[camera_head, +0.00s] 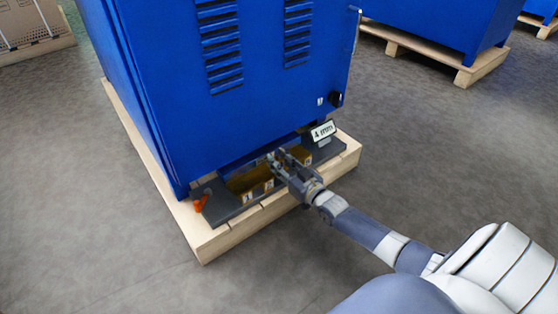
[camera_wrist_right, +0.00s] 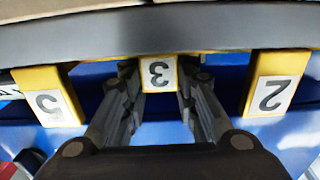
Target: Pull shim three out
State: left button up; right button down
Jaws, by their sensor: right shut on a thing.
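Shim three (camera_wrist_right: 158,72) is a yellow block whose white label reads 3, upside down in the right wrist view. My right gripper (camera_wrist_right: 157,88) has one finger on each side of it and is shut on it. In the head view my right gripper (camera_head: 276,160) reaches in at the cabinet's front lower edge and hides most of this shim. Shim two (camera_wrist_right: 275,85) stands to the right in the wrist view. Another yellow shim (camera_wrist_right: 47,95), its label looking like a 5, stands to the left. My left gripper is not in view.
A blue cabinet (camera_head: 230,90) stands over a dark base plate (camera_head: 222,208) on a wooden pallet (camera_head: 210,245). A "4 mm" sign (camera_head: 323,131) and an orange item (camera_head: 201,203) sit at its front. Grey floor (camera_head: 90,230) in front is clear.

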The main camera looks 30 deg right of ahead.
aim_at(281, 162)
jog(key=s+p, duration=0.2)
jog(key=s, duration=0.1)
jog(key=shift+s+d+r, duration=0.1)
jog(key=shift+s+d, duration=0.05)
jog(key=shift+s, duration=0.2)
jog(key=shift+s+p, duration=0.45)
jog(key=shift+f, duration=0.25)
jog(key=c, duration=1.4)
grip_release()
jog(key=shift+o, duration=0.8)
jog(key=shift+s, duration=0.15)
jog(key=shift+r, duration=0.1)
jog(key=s+d, duration=0.1)
jog(key=s, duration=1.1)
